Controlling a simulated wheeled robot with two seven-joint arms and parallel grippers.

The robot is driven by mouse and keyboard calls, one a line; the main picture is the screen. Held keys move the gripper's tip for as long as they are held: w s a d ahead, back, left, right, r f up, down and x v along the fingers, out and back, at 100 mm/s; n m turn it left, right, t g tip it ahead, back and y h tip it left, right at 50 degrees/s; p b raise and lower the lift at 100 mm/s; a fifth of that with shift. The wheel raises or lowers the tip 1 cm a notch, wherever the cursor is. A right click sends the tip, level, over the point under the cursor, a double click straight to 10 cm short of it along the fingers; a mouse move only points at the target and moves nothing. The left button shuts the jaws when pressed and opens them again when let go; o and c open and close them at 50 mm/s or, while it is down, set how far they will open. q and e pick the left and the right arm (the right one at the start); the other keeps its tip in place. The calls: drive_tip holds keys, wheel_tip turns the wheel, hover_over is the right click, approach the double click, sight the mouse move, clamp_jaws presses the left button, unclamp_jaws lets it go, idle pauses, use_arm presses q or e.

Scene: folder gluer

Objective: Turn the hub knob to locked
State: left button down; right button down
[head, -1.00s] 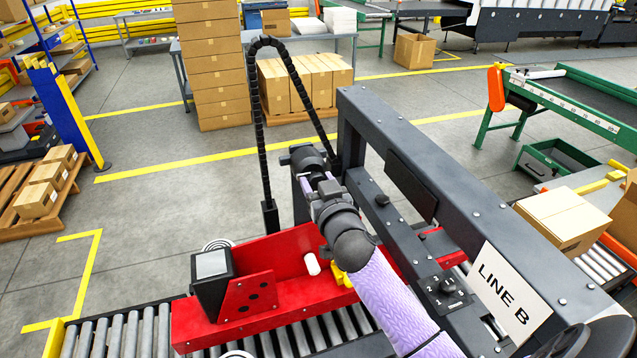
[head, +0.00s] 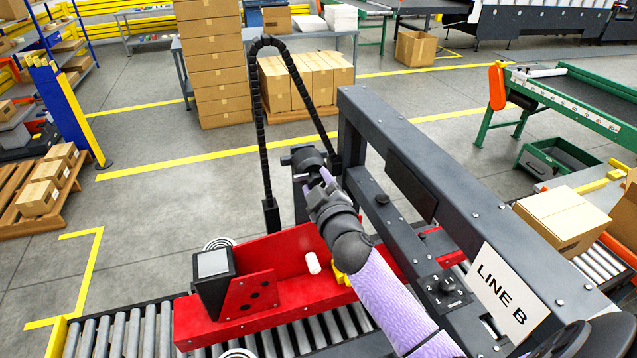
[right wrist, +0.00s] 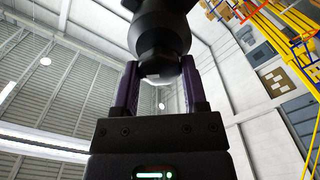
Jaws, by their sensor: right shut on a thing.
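My right gripper (head: 316,174) is above the red machine part, beside the dark frame. In the right wrist view its two purple fingers (right wrist: 159,85) point up and are shut around the narrow lower end of a dark round part, seemingly the hub knob (right wrist: 160,35). In the head view a dark cylinder (head: 302,157) shows at the fingers, partly hidden by my wrist. No locked mark is readable on it, so I cannot tell its setting. My left gripper is not in view.
The dark frame beam (head: 440,185) runs close along the right of my arm, with a numbered dial (head: 447,289) and a LINE B sign (head: 497,290). A red tray-like part (head: 285,262) lies over rollers below. A black cable chain (head: 258,130) loops close behind.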

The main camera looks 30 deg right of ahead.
drive_tip(key=shift+f+n, duration=0.2)
drive_tip(key=shift+n, duration=4.4)
drive_tip(key=shift+c, duration=0.8)
unclamp_jaws()
drive_tip(key=v, duration=1)
drive_tip(key=shift+b, duration=0.3)
